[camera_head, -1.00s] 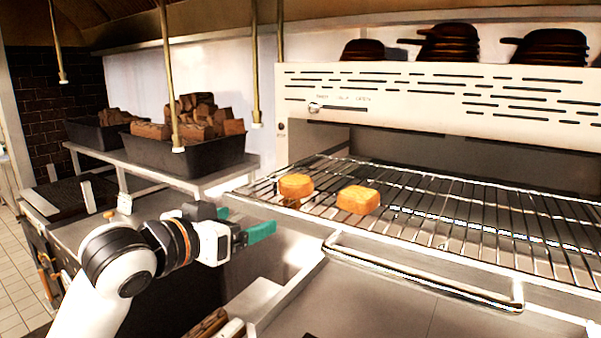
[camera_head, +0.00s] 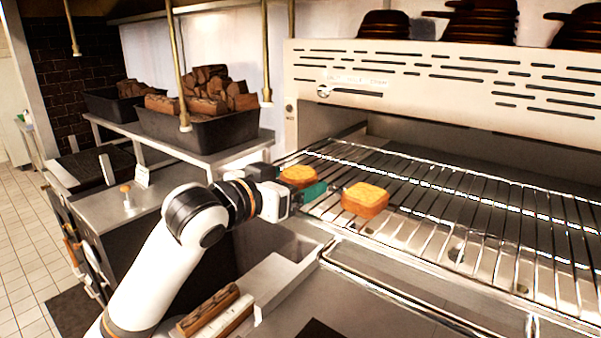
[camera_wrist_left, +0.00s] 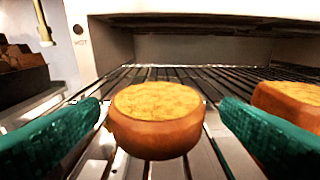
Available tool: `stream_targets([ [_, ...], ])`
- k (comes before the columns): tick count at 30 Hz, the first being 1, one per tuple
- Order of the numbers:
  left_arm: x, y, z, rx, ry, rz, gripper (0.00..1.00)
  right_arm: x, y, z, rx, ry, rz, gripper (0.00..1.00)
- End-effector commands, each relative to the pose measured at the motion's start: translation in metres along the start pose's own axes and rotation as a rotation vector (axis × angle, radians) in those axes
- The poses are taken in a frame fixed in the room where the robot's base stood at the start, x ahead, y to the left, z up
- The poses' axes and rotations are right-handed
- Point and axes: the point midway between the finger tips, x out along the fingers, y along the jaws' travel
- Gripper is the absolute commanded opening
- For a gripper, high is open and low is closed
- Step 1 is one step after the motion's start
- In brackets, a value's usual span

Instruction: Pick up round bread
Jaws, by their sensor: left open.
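The round bread (camera_head: 299,175) sits on the wire rack at the left, partly hidden behind my left gripper in the head view. In the left wrist view the round bread (camera_wrist_left: 156,118) has a yellow top and a brown side. My left gripper (camera_head: 308,184) is open, and its green fingers are at either side of the round bread in the wrist view, with gaps between. A squarish bread (camera_head: 365,199) lies on the rack to the right; it also shows at the right edge of the wrist view (camera_wrist_left: 290,102). My right gripper is not in view.
The wire rack (camera_head: 480,225) extends from a steel oven (camera_head: 440,85), with a handle bar along its front. Black tubs (camera_head: 215,128) of wood chunks stand on a shelf at the left. Brass pipes (camera_head: 178,75) hang down above that shelf.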

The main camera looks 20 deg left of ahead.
Motion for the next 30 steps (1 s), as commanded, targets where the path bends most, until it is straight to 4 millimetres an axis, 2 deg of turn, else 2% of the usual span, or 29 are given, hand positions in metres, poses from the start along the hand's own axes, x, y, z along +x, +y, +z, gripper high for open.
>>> stream_targets([
  [3, 0.016, 0.001, 0.008, -0.003, 0.005, -0.001, 0.87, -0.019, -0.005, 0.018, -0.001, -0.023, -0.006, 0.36],
  [6, 0.030, 0.002, 0.009, -0.004, 0.005, -0.002, 0.87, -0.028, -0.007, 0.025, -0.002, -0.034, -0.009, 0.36],
  [11, 0.045, 0.002, 0.006, -0.002, 0.002, -0.001, 0.87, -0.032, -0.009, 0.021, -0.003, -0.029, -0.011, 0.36],
  [18, 0.047, 0.002, 0.004, -0.001, 0.001, 0.000, 0.87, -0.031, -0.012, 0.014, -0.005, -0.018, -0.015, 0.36],
  [27, 0.046, 0.002, 0.004, -0.001, 0.001, 0.000, 0.39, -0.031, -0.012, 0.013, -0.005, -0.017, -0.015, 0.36],
  [30, 0.046, 0.002, 0.004, -0.001, 0.001, 0.000, 0.39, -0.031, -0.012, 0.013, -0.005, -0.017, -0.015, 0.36],
])
